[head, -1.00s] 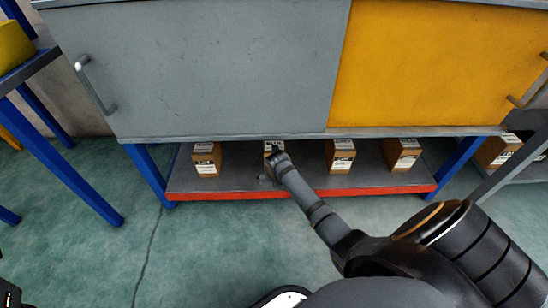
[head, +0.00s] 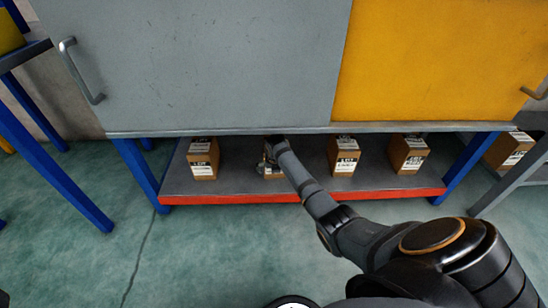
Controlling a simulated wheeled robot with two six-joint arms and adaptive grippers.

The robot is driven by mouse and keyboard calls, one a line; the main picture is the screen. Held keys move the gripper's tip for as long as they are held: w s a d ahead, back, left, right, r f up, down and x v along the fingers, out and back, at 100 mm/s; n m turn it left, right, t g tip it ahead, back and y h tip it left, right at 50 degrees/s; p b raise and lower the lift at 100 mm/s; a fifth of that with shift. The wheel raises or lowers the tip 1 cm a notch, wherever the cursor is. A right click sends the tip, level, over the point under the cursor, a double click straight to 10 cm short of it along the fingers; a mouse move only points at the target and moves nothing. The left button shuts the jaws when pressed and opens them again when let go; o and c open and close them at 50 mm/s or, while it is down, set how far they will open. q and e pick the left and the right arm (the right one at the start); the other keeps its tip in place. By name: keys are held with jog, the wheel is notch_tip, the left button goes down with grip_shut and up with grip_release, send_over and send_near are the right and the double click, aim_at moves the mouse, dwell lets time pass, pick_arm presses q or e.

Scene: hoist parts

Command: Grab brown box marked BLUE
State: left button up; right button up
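Several brown boxes with white labels stand in a row on the low shelf (head: 235,184) under the cabinet. They are a left box (head: 203,160), a second box (head: 268,172) partly hidden by my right arm, a third box (head: 343,157) and a right box (head: 408,154). The labels are too small to read fully, so I cannot tell which says BLUE. My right gripper (head: 268,160) is at the second box, in front of it; its fingers are too small and dark to show whether they are open. My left gripper is not in view.
The grey and yellow cabinet doors (head: 200,60) overhang the shelf closely. Blue legs (head: 138,172) stand at the shelf's ends. Another brown box (head: 508,149) is on a separate shelf at the right. The green floor (head: 200,250) in front is clear.

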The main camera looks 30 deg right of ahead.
jog(key=shift+c, duration=0.4)
jog(key=c, duration=1.4)
jog(key=shift+w+r, duration=0.15)
jog(key=shift+c, duration=1)
